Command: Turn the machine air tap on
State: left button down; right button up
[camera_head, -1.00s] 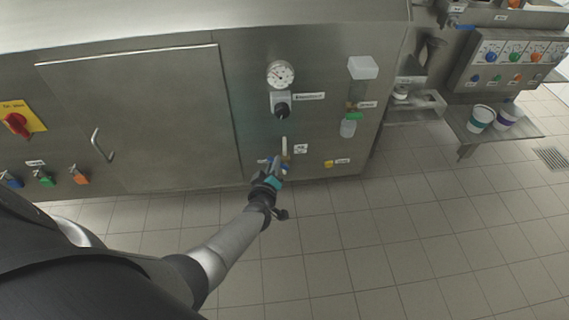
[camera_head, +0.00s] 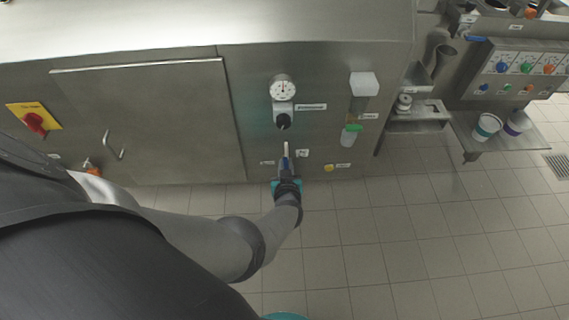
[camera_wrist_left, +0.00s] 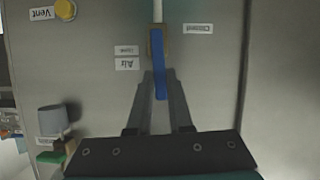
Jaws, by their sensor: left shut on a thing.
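The machine air tap (camera_head: 286,158) is low on the front of the steel cabinet, below a pressure gauge (camera_head: 283,88). In the left wrist view its blue handle (camera_wrist_left: 160,80) runs in line with the pale pipe, from the brass body (camera_wrist_left: 156,45). Labels reading "Air" (camera_wrist_left: 126,64) and "Closed" (camera_wrist_left: 198,29) flank it. My left gripper (camera_head: 286,170) is shut on the handle, with a finger on each side; its fingers also show in the left wrist view (camera_wrist_left: 160,90). The gauge needle points about upward.
A dark regulator knob (camera_head: 283,121) sits above the tap. A yellow vent button (camera_head: 328,168) and a clear filter unit (camera_head: 361,100) are to its right. A shelf with two cups (camera_head: 487,126) stands further right. The tiled floor in front is clear.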

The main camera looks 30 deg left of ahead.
pick_arm(q)
jog(key=shift+w+d+r+m, duration=0.1)
jog(key=shift+w+d+m, duration=0.1)
jog(key=shift+m, duration=0.1)
pick_arm(e)
jog(key=shift+w+d, duration=0.35)
jog(key=shift+w, duration=0.05)
jog(key=shift+d, duration=0.1)
pick_arm(q)
jog(key=c, duration=0.8)
grip_release()
pick_arm(e)
jog(key=shift+r, duration=0.1)
